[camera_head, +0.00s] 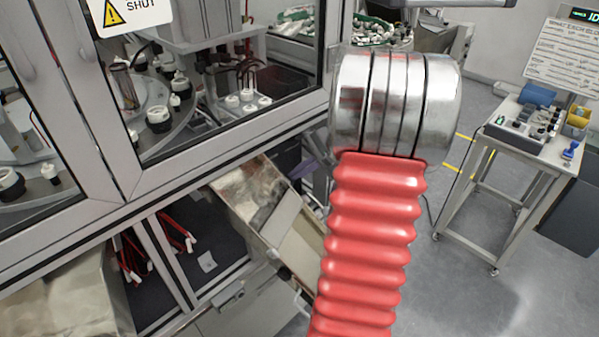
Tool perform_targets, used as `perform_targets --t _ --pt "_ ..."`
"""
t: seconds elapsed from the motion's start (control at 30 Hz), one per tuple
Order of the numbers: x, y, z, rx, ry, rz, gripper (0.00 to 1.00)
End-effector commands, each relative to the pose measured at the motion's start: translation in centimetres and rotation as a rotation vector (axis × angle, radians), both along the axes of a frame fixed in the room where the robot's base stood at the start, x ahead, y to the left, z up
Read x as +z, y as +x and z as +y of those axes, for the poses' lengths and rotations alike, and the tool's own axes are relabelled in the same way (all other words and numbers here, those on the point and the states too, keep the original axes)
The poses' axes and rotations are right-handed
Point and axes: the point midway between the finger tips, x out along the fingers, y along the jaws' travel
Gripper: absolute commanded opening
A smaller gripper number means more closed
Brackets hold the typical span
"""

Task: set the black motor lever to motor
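I cannot make out a black motor lever for certain. A small grey control box (520,131) with several dark knobs or levers on top stands on a cart at the right; it is too small to tell which one, if any, is the motor lever or how it is set. My gripper is not in view. The middle of the view is blocked close up, so what lies behind there is hidden.
The cart (470,204) also bears blue and yellow bins (577,117). A placard (565,55) stands behind it. A framed machine cabinet (85,135) fills the left. A metal chute (301,247) juts from its lower front. Grey floor (492,300) lies open at lower right.

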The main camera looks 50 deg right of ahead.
Motion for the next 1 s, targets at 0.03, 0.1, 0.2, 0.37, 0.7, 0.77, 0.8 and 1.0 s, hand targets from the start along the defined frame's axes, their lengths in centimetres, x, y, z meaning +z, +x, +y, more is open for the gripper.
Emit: perform_targets --t 0.03,0.1,0.2,0.37,0.7,0.77,0.8,1.0 --pt "0.0 0.0 0.1 0.001 0.002 -0.001 0.0" --pt "0.0 0.0 0.1 0.001 0.002 -0.001 0.0" --pt "0.0 0.0 0.0 0.0 0.001 -0.001 0.0" --pt "0.0 0.0 0.0 0.0 0.001 -0.001 0.0" --pt "0.4 0.0 0.0 0.001 -0.001 -0.001 0.0" --pt "0.6 0.0 0.0 0.001 -0.001 -0.001 0.0" --pt "0.7 0.0 0.0 0.001 -0.001 -0.001 0.0" --pt "1.4 0.0 0.0 0.001 -0.001 -0.001 0.0"
